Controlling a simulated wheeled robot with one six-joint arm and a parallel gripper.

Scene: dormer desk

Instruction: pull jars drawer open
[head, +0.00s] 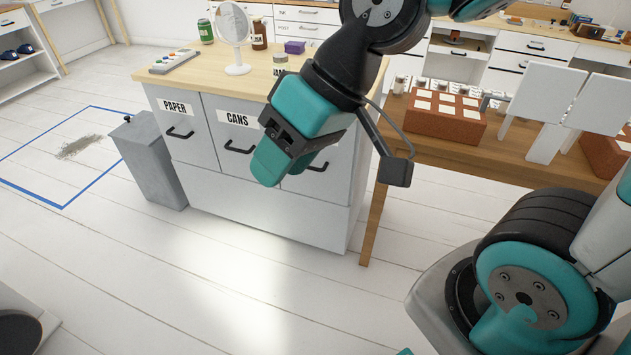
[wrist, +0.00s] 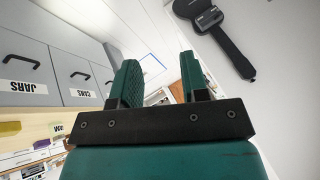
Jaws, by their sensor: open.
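The jars drawer is the right-hand of the labelled fronts on the grey cabinet (head: 260,205). In the wrist view the drawer front (wrist: 30,45) shows at the left, upside down, with its JARS label (wrist: 25,87) and black handle (wrist: 20,63). The drawer looks shut. In the head view my gripper (head: 276,160) hides its label and most of its front; part of its handle (head: 317,167) shows to the right. My gripper's fingers also show in the wrist view (wrist: 160,80), apart and empty. They are off the handle, pointing away from it.
The PAPER (head: 175,108) and CANS (head: 237,120) fronts are left of the jars drawer. A grey bin (head: 150,160) stands at the cabinet's left. A wooden table (head: 430,153) with brick-coloured blocks (head: 444,115) adjoins at the right. The floor in front is clear.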

